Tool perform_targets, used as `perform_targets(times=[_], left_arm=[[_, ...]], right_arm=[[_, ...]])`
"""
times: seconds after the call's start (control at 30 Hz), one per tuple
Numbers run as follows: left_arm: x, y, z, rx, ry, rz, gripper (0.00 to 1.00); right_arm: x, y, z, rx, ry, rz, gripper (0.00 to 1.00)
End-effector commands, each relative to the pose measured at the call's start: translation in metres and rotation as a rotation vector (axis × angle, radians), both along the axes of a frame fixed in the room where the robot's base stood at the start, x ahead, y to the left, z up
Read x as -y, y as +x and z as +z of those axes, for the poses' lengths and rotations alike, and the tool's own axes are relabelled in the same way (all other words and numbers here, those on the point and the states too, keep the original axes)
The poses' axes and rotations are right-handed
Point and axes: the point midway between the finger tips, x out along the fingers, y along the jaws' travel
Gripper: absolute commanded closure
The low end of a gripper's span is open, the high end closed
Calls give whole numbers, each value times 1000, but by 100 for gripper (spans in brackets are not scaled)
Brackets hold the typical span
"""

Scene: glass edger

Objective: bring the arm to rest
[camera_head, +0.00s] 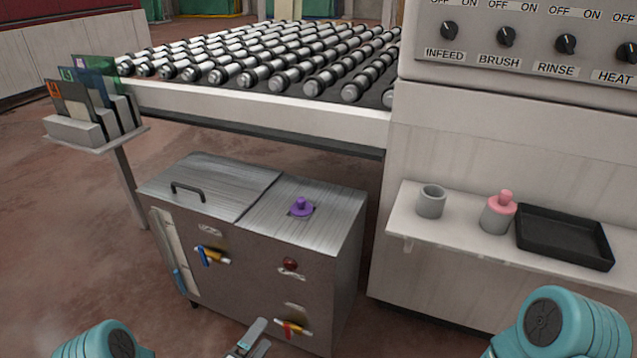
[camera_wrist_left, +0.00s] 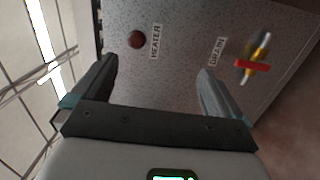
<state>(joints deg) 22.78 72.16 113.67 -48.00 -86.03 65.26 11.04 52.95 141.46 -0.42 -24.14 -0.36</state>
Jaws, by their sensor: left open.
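My left gripper (camera_head: 250,340) shows at the bottom of the head view, in front of the lower front of the steel tank (camera_head: 335,240). In the left wrist view the left gripper (camera_wrist_left: 158,72) is open, with nothing between its fingers. Beyond the fingers is the tank's front, with a dark red button (camera_wrist_left: 136,39) by the HEATER label and a red-handled valve (camera_wrist_left: 255,62) by the DRAIN label. In the head view this drain valve (camera_head: 292,328) is close to the right of the gripper. My right gripper is not in view.
A blue-handled valve (camera_head: 212,256) sticks out of the tank front; a purple knob (camera_head: 301,206) stands on top. A roller conveyor (camera_head: 260,103) runs above. The right shelf (camera_head: 460,236) holds a grey cup (camera_head: 431,201), a pink-topped bottle (camera_head: 498,215) and a black tray (camera_head: 565,240).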

Motion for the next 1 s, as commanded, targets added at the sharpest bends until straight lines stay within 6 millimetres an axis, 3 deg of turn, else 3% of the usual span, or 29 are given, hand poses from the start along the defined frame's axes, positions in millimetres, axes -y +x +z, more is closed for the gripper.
perform_targets(times=[0.03,0.1,0.23,0.4,0.53,0.6,0.8,0.9,1.0], left_arm=[[6,0,52,-21,24,-6,0],[12,-2,83,-65,77,-9,0],[23,-13,132,-172,218,-27,0],[29,-44,166,-336,433,-85,0],[30,-84,180,-483,607,-174,0],[28,-118,183,-586,712,-260,0],[22,-205,153,-801,885,-526,0],[22,-237,149,-851,936,-666,0],[23,-248,148,-838,974,-763,0]], right_arm=[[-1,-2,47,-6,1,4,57],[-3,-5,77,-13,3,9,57],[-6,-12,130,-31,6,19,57],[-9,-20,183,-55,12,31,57],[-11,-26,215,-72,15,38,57],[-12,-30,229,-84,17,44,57],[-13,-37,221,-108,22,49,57],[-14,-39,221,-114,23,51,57],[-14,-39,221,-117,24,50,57]])
